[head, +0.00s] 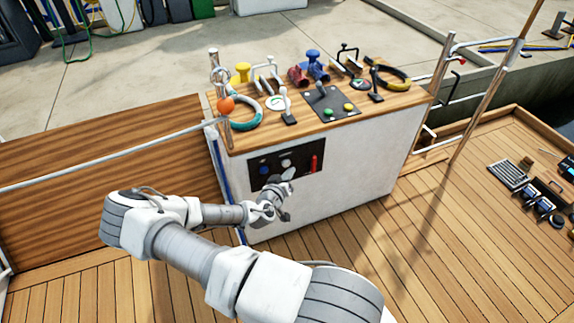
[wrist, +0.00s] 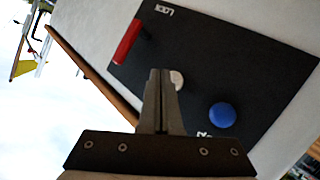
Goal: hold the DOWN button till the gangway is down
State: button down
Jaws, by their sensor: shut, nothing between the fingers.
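A black control panel (head: 300,152) is set in the white console's front face. In the wrist view, the panel (wrist: 225,60) carries a blue round button (wrist: 222,115), a pale button (wrist: 177,79) and a red handle (wrist: 128,42) by the word LOCK. The label beside the blue button is partly cut off, and I cannot read DOWN on any button. My gripper (wrist: 160,72) is shut and empty, its fingertips in front of the panel and overlapping the pale button's edge. I cannot tell whether they touch it. The gangway cannot be surely identified.
The console top (head: 235,140) holds levers, a joystick plate (head: 325,104) with green and yellow buttons, a teal-and-white ring (head: 246,114) and winch-like fittings. A rail with an orange ball (head: 226,105) stands at its left corner.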

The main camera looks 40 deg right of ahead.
jog(key=shift+w, duration=0.1)
dwell(0.7)
jog(key=shift+w+d+b, duration=0.1)
jog(key=shift+w+b, duration=0.2)
jog(key=shift+w, duration=0.05)
